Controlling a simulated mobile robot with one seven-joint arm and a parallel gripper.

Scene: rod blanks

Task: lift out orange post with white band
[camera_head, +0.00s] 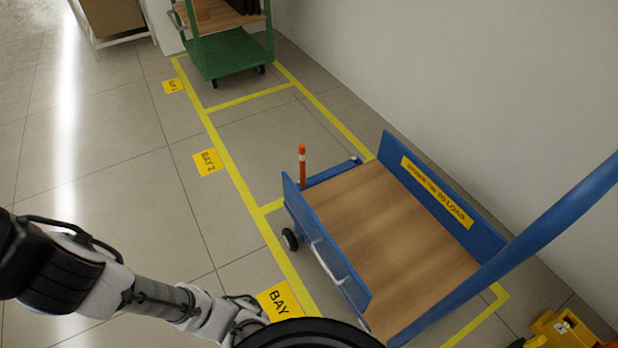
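The orange post (302,170) has a pale white band near its top. It stands upright at the far left corner of the blue cart (325,255), by the blue rail at that end. Its lower part is hidden behind the cart's side panel, so I cannot see what it sits in. My arm reaches in from the lower left, well apart from the post. The end of my arm is low in the picture, near the cart's near left side, and I cannot make out its fingers.
The cart has a wooden deck (390,240), a yellow-labelled back panel (430,180) and a long blue handle bar (550,225). A green cart (230,55) stands at the back. A yellow machine (565,330) sits at lower right.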

